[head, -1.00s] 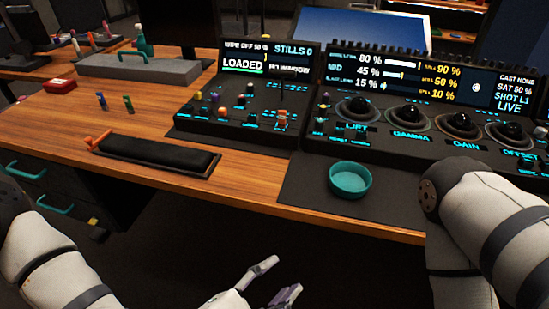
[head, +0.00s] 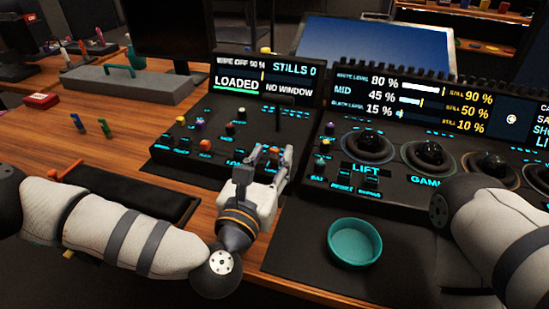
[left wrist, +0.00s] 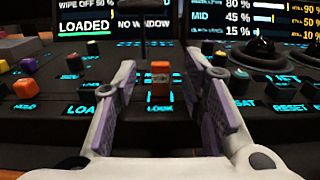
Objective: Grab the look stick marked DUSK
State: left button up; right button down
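My left gripper (head: 273,153) is over the front of the left control panel (head: 165,165). In the left wrist view its two fingers (left wrist: 160,72) are open and spread. Between them, a little ahead, an orange stick (left wrist: 160,78) stands upright in the panel above the label LOOK. The fingers appear not to touch it. A blue stick (head: 76,124) and a green stick (head: 104,127) stand on the wooden desk at left. I can read no DUSK marking on any stick. My right gripper is out of view.
A teal bowl (head: 354,257) sits on a dark mat (head: 285,250) at the front. Trackballs (head: 368,144) are on the right panel. A black armrest pad (head: 140,188) lies beneath my left forearm.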

pick_arm(q)
jog(key=x, duration=0.2)
jog(key=shift+w+d, duration=0.15)
jog(key=shift+w, duration=0.1)
grip_shut()
jog(key=shift+r, duration=0.15)
